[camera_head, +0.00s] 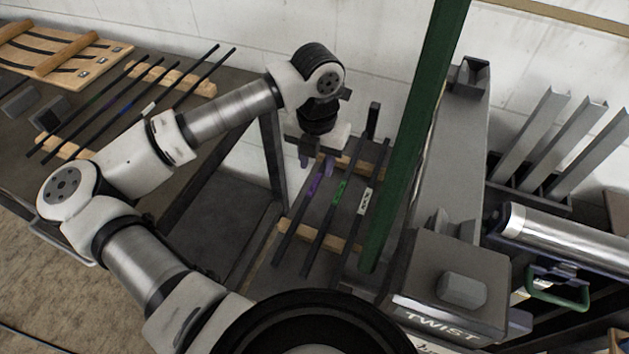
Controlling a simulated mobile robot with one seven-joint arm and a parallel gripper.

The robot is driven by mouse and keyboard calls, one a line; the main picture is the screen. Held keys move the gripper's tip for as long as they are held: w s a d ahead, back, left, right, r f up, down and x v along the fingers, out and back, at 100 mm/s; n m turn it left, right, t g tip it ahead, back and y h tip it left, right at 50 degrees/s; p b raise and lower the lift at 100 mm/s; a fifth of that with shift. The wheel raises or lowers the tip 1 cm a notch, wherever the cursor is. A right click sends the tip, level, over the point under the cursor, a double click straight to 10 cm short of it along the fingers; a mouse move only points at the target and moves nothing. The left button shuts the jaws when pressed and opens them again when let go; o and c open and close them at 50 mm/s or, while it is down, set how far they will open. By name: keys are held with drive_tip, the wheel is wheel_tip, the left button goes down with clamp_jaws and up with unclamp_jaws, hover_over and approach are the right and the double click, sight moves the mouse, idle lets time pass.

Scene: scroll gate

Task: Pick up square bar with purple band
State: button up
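The dark square bar with the purple band (313,189) lies on a wooden-railed rack at centre, the leftmost of three bars there. Beside it lie a bar with a green band (339,191) and a bar with a white label (365,200). My gripper (316,162) points down over the upper part of the purple-banded bar. Its fingers look apart, one left of the bar and one near its upper end. The gripper body hides the bar's far end. I cannot tell whether the fingers touch it.
A green post (416,130) stands close right of the rack. A left-hand table (215,115) holds more dark bars, some with coloured bands. Metal channels (570,140) stand at far right.

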sight(314, 184)
drive_tip(key=shift+w+a+f+p, duration=0.15)
drive_tip(key=shift+f+p, duration=0.45)
drive_tip(key=shift+f, duration=1)
drive_tip(key=shift+w+a+f+p, duration=0.1)
drive_tip(key=shift+f+p, duration=0.5)
drive_tip(key=shift+f, duration=0.95)
clamp_jaws()
drive_tip(key=shift+r, duration=0.1)
